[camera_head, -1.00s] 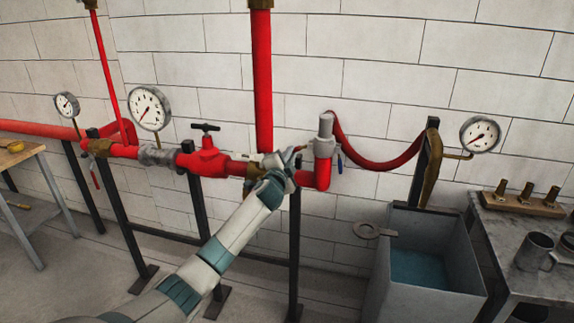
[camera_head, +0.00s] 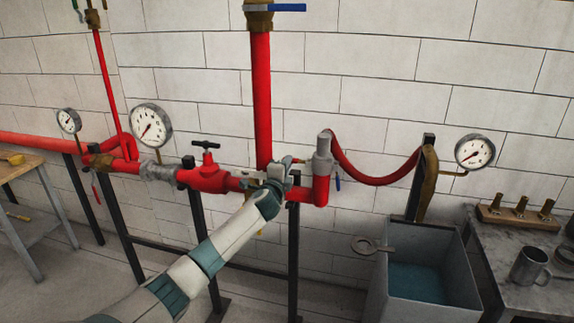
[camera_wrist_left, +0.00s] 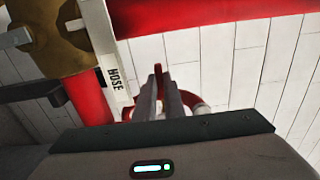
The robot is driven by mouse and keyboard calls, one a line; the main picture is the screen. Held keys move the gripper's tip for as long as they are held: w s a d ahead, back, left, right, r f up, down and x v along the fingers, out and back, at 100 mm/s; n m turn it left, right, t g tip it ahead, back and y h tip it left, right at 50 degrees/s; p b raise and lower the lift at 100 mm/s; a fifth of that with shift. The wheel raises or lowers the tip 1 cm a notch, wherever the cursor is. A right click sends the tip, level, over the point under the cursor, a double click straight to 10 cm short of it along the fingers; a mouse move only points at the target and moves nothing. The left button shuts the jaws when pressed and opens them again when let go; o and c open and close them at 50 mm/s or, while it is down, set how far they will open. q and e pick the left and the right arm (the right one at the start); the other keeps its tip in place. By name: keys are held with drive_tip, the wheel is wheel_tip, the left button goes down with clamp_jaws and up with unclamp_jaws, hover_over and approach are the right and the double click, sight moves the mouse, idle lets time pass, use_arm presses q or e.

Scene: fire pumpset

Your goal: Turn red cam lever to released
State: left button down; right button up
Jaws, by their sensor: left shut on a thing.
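My left gripper (camera_head: 285,165) is at the red pipe run, just left of the grey coupling (camera_head: 322,163) with its red elbow. In the left wrist view its two dark fingers (camera_wrist_left: 160,88) are close together, with a narrow red piece (camera_wrist_left: 158,70) at their tips. This looks like the red cam lever. In the head view the lever is mostly hidden by my gripper, and its exact angle cannot be told. A white tag reading HOSE (camera_wrist_left: 105,55) hangs beside the fingers. My right gripper is not in view.
A red valve (camera_head: 205,178) with a black handle is left of my gripper. A red hose (camera_head: 380,180) loops to a black post. A grey water tank (camera_head: 420,275), a bench with a mug (camera_head: 528,267) and gauges stand around. A brass fitting (camera_wrist_left: 50,35) is close by.

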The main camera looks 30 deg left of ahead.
use_arm(q)
drive_tip(key=c, duration=2.1)
unclamp_jaws()
drive_tip(key=shift+s, duration=0.1)
drive_tip(key=shift+b+v, duration=2.4)
drive_tip(key=shift+v, duration=6.2)
drive_tip(key=shift+d, duration=0.15)
